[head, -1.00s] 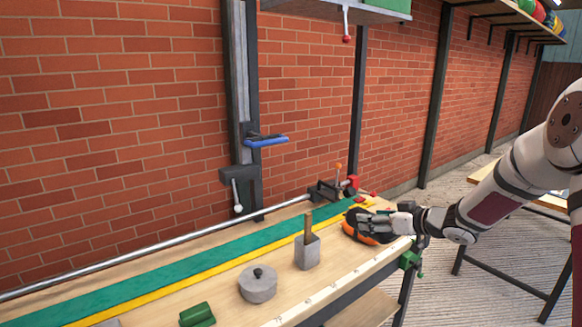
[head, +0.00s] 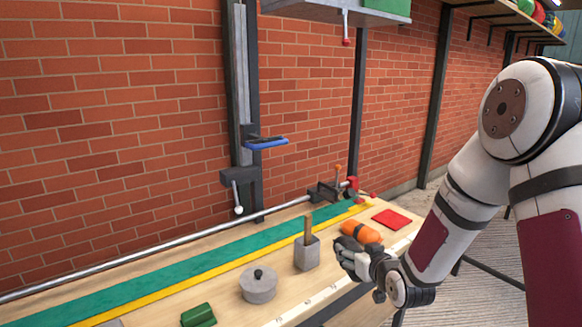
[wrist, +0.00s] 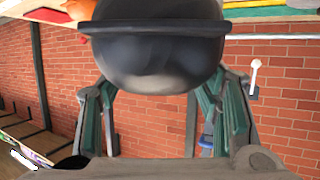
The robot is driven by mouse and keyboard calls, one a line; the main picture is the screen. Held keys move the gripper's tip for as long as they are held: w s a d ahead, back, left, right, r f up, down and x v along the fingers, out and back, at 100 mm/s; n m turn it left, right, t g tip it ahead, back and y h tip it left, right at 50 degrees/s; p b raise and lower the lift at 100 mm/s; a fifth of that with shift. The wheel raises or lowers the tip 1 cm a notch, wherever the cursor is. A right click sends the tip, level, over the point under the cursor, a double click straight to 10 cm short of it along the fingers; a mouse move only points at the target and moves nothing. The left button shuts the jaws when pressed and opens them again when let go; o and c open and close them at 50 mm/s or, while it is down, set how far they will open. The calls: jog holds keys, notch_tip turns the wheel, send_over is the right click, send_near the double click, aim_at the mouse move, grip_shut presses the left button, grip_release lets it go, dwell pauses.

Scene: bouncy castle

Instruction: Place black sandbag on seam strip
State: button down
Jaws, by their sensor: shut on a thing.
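My gripper (head: 351,258) is shut on the black sandbag (head: 347,243), which is held over the front part of the workbench, just in front of an orange bag. In the wrist view the sandbag (wrist: 155,60) is a large, dark, rounded shape with a raised band, between the two fingers. The seam strip appears to be the long green strip (head: 150,269) with a yellow band (head: 180,284) along its front edge. It runs the length of the bench, behind and left of my gripper. My gripper hides part of the sandbag in the head view.
The orange bag (head: 360,232) and a red square (head: 392,218) lie on the bench's right end. A grey block with a wooden handle (head: 307,252), a round grey weight (head: 259,285) and a green block (head: 198,315) stand left of my gripper. A metal rail (head: 150,256) runs behind the strip.

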aim_at(366, 286)
jog(key=s+f+h, duration=0.1)
jog(key=s, duration=0.1)
jog(key=s+d+f+m, duration=0.1)
jog(key=s, duration=0.1)
jog(key=s+d+f+m+h, duration=0.1)
jog(key=s, duration=0.1)
jog(key=shift+f+h, duration=0.2)
jog(key=shift+h, duration=0.1)
